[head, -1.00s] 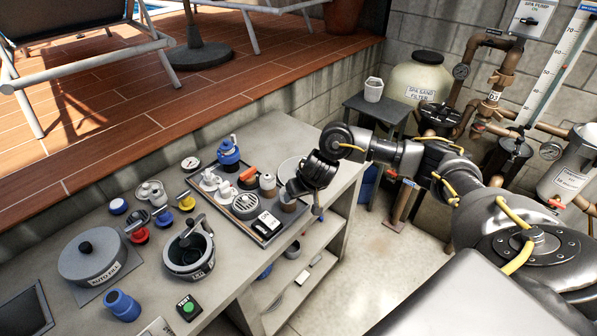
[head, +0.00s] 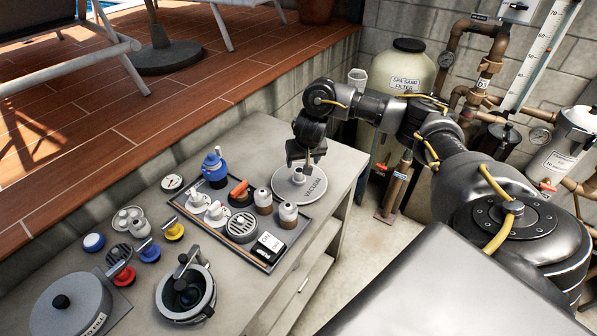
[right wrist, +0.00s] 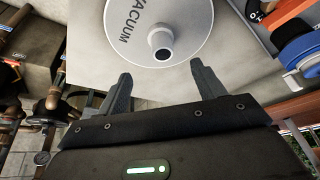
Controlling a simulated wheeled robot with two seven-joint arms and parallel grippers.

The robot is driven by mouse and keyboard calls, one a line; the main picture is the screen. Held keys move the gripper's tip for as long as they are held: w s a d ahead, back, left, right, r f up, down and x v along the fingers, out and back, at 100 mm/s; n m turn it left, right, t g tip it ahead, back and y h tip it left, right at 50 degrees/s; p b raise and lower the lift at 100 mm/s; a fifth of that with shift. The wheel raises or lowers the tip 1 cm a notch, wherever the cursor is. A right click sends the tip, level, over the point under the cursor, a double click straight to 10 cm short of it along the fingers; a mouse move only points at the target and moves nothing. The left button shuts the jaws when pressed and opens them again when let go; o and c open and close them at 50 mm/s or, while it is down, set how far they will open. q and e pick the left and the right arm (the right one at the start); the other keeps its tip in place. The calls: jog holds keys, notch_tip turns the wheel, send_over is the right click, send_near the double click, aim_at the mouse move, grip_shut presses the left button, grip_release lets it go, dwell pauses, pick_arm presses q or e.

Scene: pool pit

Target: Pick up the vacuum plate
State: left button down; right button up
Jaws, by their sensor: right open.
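The vacuum plate (head: 288,188) is a flat, light grey disc lettered VACUUM, with a short upright spout in its middle. It lies on the grey bench behind the right end of the tray. In the right wrist view the plate (right wrist: 125,18) fills the top middle, and its spout lies ahead of and between the fingers. My right gripper (head: 303,166) is just above the plate and points down. It also shows in the right wrist view (right wrist: 160,88), where its fingers are spread and nothing is between them. My left gripper is not in view.
A dark tray (head: 240,250) with several fittings lies just left of the plate. A blue-topped bottle (head: 214,168) stands at the tray's back. The bench's right edge is near the plate.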

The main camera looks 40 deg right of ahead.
aim_at(300, 171)
jog(key=x, duration=0.1)
jog(key=b+x, duration=0.1)
jog(key=x, duration=0.1)
jog(key=b+x, duration=0.1)
jog(key=shift+w+a+f, duration=0.25)
jog(key=shift+a+f, duration=0.05)
jog(key=shift+a, duration=0.1)
jog(key=shift+w+f, duration=0.15)
jog(key=shift+f, duration=0.05)
jog(key=shift+d+f, duration=0.1)
jog(key=shift+d, duration=0.1)
jog(key=b+x, duration=0.1)
jog(key=x, duration=0.1)
jog(key=b+x, duration=0.1)
jog(key=x, duration=0.1)
jog(key=shift+s+f+b, duration=0.25)
jog(key=shift+s+b, duration=0.05)
jog(key=shift+w+f, duration=0.15)
jog(key=shift+f, duration=0.15)
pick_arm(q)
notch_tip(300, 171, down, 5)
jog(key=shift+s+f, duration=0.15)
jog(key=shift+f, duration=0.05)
pick_arm(e)
jog(key=shift+r, duration=0.1)
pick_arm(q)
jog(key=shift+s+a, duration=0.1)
pick_arm(e)
jog(key=shift+c, duration=1.2)
jog(key=c, duration=1)
